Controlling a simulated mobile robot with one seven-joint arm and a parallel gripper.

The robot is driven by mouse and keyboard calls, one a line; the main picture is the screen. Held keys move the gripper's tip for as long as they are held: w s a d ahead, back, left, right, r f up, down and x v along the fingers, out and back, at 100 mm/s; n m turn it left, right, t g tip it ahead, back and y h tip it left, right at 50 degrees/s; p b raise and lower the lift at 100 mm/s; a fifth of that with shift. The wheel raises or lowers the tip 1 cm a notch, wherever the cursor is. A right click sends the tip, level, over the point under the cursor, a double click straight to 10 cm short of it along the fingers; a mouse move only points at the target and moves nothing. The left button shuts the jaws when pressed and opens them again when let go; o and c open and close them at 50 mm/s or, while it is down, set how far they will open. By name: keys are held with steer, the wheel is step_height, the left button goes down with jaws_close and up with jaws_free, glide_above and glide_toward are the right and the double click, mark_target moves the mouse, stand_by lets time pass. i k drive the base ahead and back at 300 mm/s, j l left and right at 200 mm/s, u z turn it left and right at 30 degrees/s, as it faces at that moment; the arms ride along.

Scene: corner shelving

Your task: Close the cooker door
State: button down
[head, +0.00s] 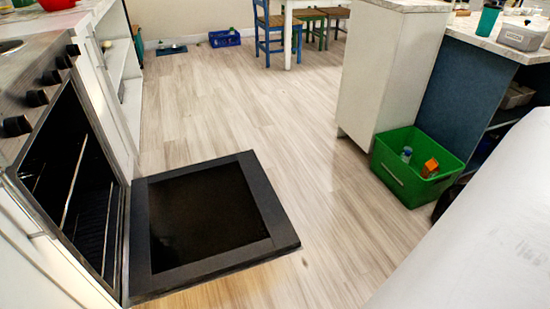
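The cooker (38,95) stands at the left, with black knobs on its front. Its door (205,215) is folded down wide open and lies about level, out over the floor. The door has a black frame and a dark glass panel. The dark oven cavity (75,180) is exposed, with metal racks inside. My gripper is not in this view. A large pale surface fills the lower right corner; I cannot tell what it is.
A green crate (385,170) with a few items stands on the floor at the right, beside a white counter end (385,75). Chairs (270,35) and a table are at the back. A blue crate (225,38) lies far off. The wooden floor (270,120) between is clear.

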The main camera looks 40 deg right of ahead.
mark_target(191, 227)
steer(key=i+l+z, duration=0.1)
steer(key=l+z, duration=0.15)
steer(key=l, duration=0.2)
steer(key=i+l+z, duration=0.2)
steer(key=l, duration=0.25)
steer(key=i+l+z, duration=0.25)
steer(key=l, duration=0.2)
steer(key=i+l+z, duration=0.1)
steer(key=l+z, duration=0.15)
steer(key=l, duration=0.15)
steer(key=i+l+z, duration=0.2)
steer(key=l, duration=0.15)
steer(key=j, duration=0.35)
steer(key=k+j, duration=0.1)
steer(key=j, duration=0.25)
